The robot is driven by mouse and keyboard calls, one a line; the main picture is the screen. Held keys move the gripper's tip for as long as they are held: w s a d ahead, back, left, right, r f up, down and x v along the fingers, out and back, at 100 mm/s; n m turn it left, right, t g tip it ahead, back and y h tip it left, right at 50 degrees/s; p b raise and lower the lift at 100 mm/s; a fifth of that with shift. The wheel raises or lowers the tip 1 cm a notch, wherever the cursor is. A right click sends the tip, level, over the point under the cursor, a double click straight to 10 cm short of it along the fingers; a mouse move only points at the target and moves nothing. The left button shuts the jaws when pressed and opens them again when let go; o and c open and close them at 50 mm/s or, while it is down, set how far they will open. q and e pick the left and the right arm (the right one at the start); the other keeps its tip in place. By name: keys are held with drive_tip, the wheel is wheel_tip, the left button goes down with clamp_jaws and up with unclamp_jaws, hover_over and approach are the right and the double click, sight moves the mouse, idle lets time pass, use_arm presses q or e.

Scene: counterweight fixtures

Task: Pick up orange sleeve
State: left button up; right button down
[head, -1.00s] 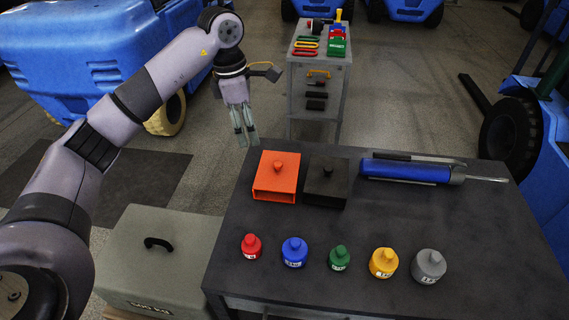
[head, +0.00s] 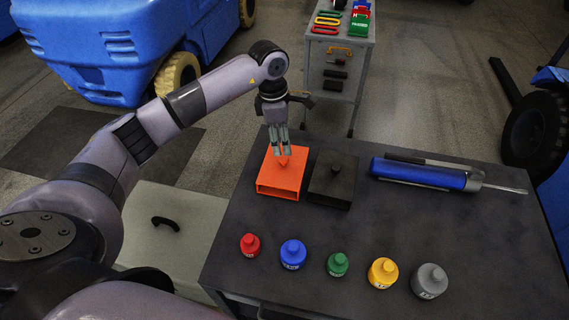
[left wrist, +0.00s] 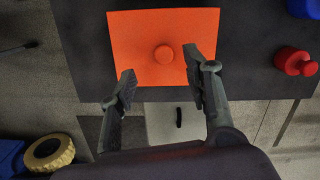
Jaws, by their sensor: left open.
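The orange sleeve (head: 283,178) is a box with an open front and a small round knob on top. It sits on the dark table, left of a similar black sleeve (head: 333,183). My left gripper (head: 279,153) is above the orange sleeve, pointing down, its fingertips close to the knob. In the left wrist view the fingers (left wrist: 158,78) are open and apart. The knob of the orange sleeve (left wrist: 135,38) shows beyond the fingertips, roughly midway between them, with nothing held. My right gripper is not in view.
Red (head: 250,246), blue (head: 293,255), green (head: 338,265), yellow (head: 383,273) and grey (head: 430,281) weights stand in a row along the table's front. A blue tool (head: 420,174) lies at the back right. A grey box (head: 180,215) stands left of the table.

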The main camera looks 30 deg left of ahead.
sight(284, 158)
use_arm(q)
drive_tip(key=shift+d+f, duration=0.1)
drive_tip(key=shift+f, duration=0.5)
drive_tip(key=shift+f+p, duration=0.25)
drive_tip(key=shift+p, duration=0.15)
drive_tip(key=f+p, duration=0.2)
drive_tip(key=f, duration=0.1)
drive_tip(key=shift+s+d+f, duration=0.1)
drive_tip(key=shift+s+f, duration=0.1)
drive_tip(key=shift+f, duration=0.65)
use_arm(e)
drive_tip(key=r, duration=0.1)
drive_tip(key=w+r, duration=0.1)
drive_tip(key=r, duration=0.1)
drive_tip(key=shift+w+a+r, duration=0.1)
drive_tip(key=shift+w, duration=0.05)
use_arm(q)
drive_tip(key=shift+c, duration=0.5)
clamp_jaws()
drive_tip(key=shift+w, duration=0.1)
